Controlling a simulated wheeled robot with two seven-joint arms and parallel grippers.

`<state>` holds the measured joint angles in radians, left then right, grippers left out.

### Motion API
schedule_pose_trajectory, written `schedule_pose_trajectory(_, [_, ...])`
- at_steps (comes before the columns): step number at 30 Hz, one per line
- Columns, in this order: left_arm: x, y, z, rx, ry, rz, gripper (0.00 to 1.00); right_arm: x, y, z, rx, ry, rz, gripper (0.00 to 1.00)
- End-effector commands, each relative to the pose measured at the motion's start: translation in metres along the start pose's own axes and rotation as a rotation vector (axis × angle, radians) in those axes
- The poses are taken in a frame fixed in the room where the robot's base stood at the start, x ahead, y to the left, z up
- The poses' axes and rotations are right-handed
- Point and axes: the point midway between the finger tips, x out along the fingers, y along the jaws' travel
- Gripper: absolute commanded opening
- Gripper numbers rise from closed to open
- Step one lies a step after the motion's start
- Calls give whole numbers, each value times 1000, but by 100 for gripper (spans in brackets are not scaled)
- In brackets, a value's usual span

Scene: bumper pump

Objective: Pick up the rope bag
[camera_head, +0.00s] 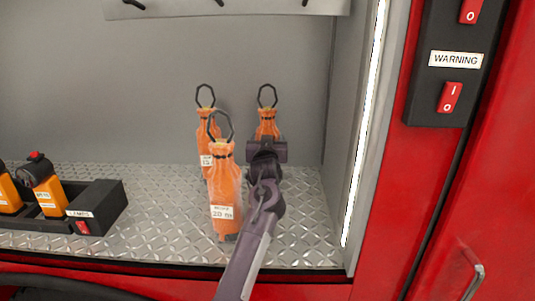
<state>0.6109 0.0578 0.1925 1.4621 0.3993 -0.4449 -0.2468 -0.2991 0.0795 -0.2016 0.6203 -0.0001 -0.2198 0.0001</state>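Three orange rope bags with dark loops on top are in the compartment. The nearest rope bag (225,192), labelled 20, stands towards the front of the shelf. A second rope bag (203,130) is behind it and partly hidden by it. A third rope bag (267,122) is at the back right, its lower part hidden by my gripper.
The bags stand on a diamond-plate shelf (150,235). A black holder (100,203) with orange lamps is at the left. A lit frame (365,130) and a red panel with a switch box (447,75) bound the right side. Hooks hang above.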

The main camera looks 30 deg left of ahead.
Motion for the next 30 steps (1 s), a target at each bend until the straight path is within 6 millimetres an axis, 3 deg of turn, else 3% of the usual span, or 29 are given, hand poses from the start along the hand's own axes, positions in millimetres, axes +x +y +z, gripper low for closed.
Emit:
schedule_pose_trajectory(8, [0,0,-6,-1,8,0,12,1,3,1,1,-2,3,38])
schedule_pose_trajectory(14, [0,0,-21,-2,12,0,12,10,3,2,1,-2,4,38])
schedule_pose_trajectory(19, [0,0,-52,-4,15,0,11,25,2,4,2,-2,3,38])
schedule_pose_trajectory(24, [-1,-1,-103,-4,16,0,11,44,2,6,2,-3,3,38])
schedule_pose_trajectory(30, [-1,-1,-149,-1,12,-1,11,56,1,7,2,-3,3,38])
